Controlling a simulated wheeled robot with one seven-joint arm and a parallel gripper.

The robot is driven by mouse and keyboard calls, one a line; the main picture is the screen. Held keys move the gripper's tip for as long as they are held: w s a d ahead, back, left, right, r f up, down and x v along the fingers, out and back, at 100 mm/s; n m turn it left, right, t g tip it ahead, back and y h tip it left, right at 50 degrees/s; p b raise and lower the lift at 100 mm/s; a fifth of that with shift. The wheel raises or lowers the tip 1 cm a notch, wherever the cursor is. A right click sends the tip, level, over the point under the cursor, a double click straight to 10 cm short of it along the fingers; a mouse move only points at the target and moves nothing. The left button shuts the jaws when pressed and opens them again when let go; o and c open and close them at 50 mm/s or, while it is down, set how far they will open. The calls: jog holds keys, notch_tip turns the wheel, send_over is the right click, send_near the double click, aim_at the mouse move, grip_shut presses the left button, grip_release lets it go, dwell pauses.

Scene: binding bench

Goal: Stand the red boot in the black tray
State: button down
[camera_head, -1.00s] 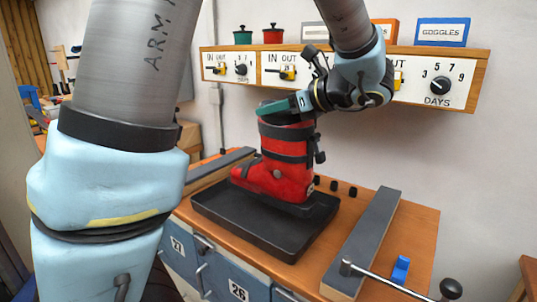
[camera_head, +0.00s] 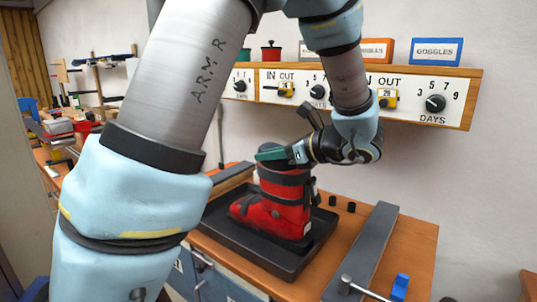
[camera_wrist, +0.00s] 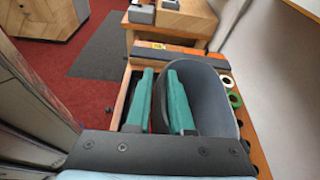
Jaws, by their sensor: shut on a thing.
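The red boot (camera_head: 273,212), with dark straps, stands upright with its toe to the left in the head view. It is within the outline of the black tray (camera_head: 277,262); I cannot tell for sure whether its sole touches the tray floor. My gripper (camera_head: 271,153) is at the boot's top and shut on its cuff. In the wrist view the green fingers (camera_wrist: 160,95) have a sliver of red between them, and the boot's grey inside (camera_wrist: 211,95) shows to the right. The fingertips' lower ends are hidden.
The tray sits on a wooden bench (camera_head: 419,246) between grey bars (camera_head: 363,250). A blue clip (camera_head: 400,287) and a lever (camera_head: 362,290) are at the right front. A shelf (camera_head: 465,98) with dials and coloured boxes hangs on the wall behind.

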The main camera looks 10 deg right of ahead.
jog(key=c, duration=0.8)
grip_release()
jog(key=shift+s+d+r, duration=0.1)
jog(key=b+v, duration=0.2)
jog(key=v, duration=0.9)
jog(key=shift+s+d, duration=0.25)
jog(key=shift+r, duration=0.15)
